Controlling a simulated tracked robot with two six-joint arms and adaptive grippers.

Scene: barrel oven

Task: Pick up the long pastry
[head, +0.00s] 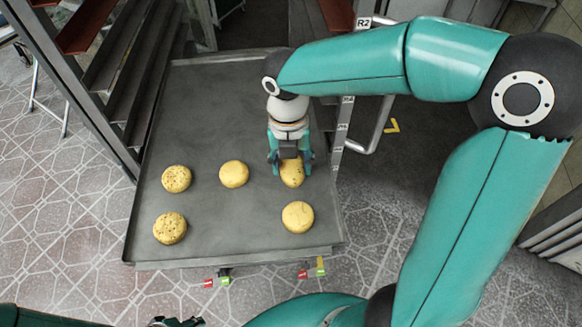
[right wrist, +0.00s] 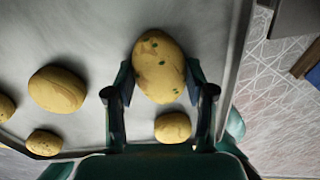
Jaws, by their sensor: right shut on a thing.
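The long pastry (head: 292,171) is an oval yellow bun with dark green specks. It also shows clearly in the right wrist view (right wrist: 158,66). My right gripper (head: 290,163) reaches down over the right part of the tray. Its fingers are shut on the sides of this pastry, partly hiding it in the head view. I cannot tell whether the pastry touches the tray. A dark part of my left gripper (head: 178,322) shows at the bottom edge of the head view. Its fingers are too cut off to read.
The grey metal tray (head: 232,108) holds several other pastries. A plain one (head: 234,174) lies left of my right gripper and another (head: 298,217) lies nearer the front edge. Two speckled ones (head: 177,179) lie at left. A metal rack (head: 125,65) stands at left. The tray's back is clear.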

